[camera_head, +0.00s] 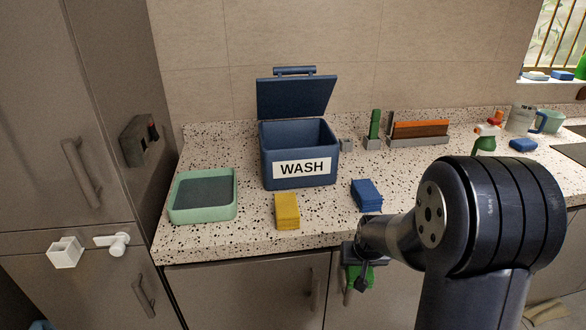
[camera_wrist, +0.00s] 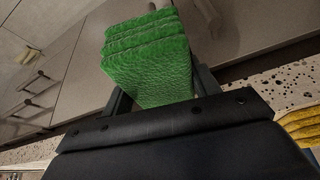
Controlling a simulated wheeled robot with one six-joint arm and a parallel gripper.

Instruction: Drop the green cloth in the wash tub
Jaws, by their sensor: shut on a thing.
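The green cloth (camera_wrist: 150,60) is folded in layers and held between the fingers of my gripper (camera_wrist: 160,95) in the wrist view. In the head view my gripper (camera_head: 358,268) hangs in front of the counter's front edge, shut on the cloth (camera_head: 362,277), which is partly hidden by the gripper. The wash tub (camera_head: 290,179) is a dark blue box with a white WASH label, standing on the counter. Its lid (camera_head: 296,97) is raised and its inside looks empty as far as I can see. The gripper is to the right of the tub and lower, apart from it.
On the speckled counter (camera_head: 245,235), a yellow folded cloth (camera_head: 287,211) lies before the tub and a blue one (camera_head: 366,195) to its right. A green tray (camera_head: 203,215) is at left. A spray bottle (camera_head: 485,139) stands at back right. Cabinet handles (camera_head: 315,289) stick out below.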

